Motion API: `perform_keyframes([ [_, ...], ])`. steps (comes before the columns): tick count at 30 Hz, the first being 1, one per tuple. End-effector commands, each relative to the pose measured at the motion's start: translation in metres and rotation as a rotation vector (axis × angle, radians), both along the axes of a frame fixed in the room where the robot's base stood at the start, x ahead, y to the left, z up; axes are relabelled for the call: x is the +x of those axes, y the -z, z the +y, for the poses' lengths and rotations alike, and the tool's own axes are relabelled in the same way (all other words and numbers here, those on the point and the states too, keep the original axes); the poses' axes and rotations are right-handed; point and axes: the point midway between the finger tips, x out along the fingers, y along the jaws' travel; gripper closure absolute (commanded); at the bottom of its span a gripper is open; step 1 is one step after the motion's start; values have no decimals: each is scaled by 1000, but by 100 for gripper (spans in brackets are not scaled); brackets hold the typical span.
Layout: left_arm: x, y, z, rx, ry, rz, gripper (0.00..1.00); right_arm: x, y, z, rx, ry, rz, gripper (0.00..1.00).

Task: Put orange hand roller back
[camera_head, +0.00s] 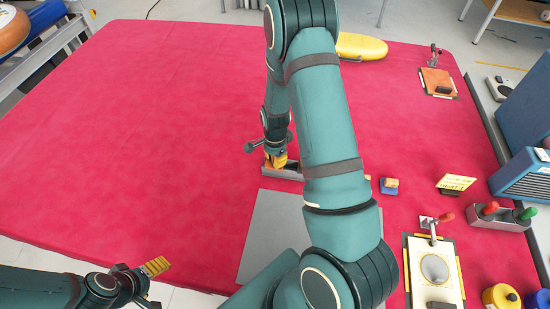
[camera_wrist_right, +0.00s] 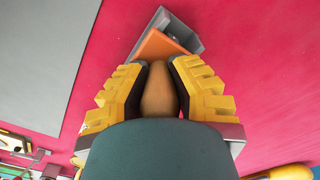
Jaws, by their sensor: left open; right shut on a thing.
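My right gripper (camera_head: 277,160) is shut on the tan handle of the orange hand roller (camera_wrist_right: 158,95), which shows between the yellow fingers in the right wrist view. The roller's orange part (camera_wrist_right: 157,44) is just beyond the fingertips, at a grey holder (camera_wrist_right: 188,40). In the head view this grey holder (camera_head: 285,174) lies on the red table, under the right gripper; my right arm hides part of it. I cannot tell how far the roller sits inside it. My left gripper (camera_head: 156,284) is open and empty at the near left edge.
The red table (camera_head: 130,130) is clear on the left. A grey mat (camera_head: 268,235) lies in front of the holder. On the right are a stand with red and green handles (camera_head: 500,218), a clamp board (camera_head: 409,262), a yellow sign (camera_head: 456,183) and a small block (camera_head: 389,186).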

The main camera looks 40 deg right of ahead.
Motion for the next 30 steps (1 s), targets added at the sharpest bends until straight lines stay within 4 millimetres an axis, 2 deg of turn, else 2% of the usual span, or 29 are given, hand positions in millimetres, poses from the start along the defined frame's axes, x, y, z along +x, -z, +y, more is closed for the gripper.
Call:
perform_keyframes([
  [7,0,0,0,0,0,0,27,0,0,0,0,1,0,100],
  [8,0,0,0,0,0,0,27,0,0,0,0,1,0,72],
  [9,0,0,0,0,0,0,27,0,0,0,0,1,0,58],
  [10,0,0,0,0,0,0,27,0,0,0,0,1,0,51],
  [16,0,0,0,0,0,0,27,0,0,0,0,1,0,51],
  [19,0,0,0,0,0,0,27,0,0,0,0,1,0,17],
  [30,0,-1,0,0,0,0,27,0,-1,0,0,1,0,17],
])
